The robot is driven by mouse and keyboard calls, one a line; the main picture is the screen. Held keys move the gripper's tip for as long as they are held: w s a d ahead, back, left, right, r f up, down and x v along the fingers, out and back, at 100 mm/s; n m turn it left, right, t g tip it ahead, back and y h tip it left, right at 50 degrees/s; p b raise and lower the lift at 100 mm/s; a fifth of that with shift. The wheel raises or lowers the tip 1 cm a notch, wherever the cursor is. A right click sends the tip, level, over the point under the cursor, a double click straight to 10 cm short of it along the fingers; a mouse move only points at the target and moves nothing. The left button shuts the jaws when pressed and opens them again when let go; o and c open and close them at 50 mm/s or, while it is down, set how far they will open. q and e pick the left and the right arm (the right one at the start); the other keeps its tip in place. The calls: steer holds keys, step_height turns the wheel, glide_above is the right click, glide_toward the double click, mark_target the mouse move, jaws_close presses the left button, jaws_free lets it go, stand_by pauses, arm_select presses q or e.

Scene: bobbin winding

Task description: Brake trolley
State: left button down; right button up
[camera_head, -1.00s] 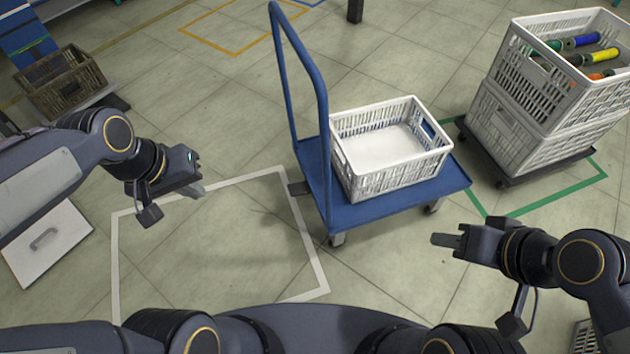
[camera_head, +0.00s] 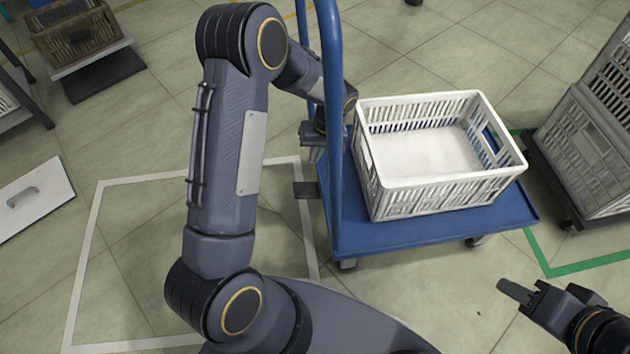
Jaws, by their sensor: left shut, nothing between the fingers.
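The blue trolley (camera_head: 430,236) stands right of centre, with an upright blue push handle (camera_head: 331,60) at its left end. An empty-looking white crate (camera_head: 420,193) sits on its deck. A dark grey pedal (camera_head: 306,190) sticks out low at the trolley's left end, just above the floor. My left gripper (camera_head: 313,155) is shut and empty, pointing down a little above the pedal beside the handle post. The post and my arm partly hide it. My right gripper (camera_head: 515,291) is low at the right, apart from the trolley; its finger gap cannot be seen.
A white-outlined floor area (camera_head: 150,250) lies left of the trolley, empty. A brown crate (camera_head: 78,38) and a white panel with a handle (camera_head: 30,200) are at the left.

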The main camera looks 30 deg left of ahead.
mark_target(302, 189)
stand_by(0.3)
arm_select(q)
steer(key=b+x, duration=0.6)
steer(key=x, duration=0.8)
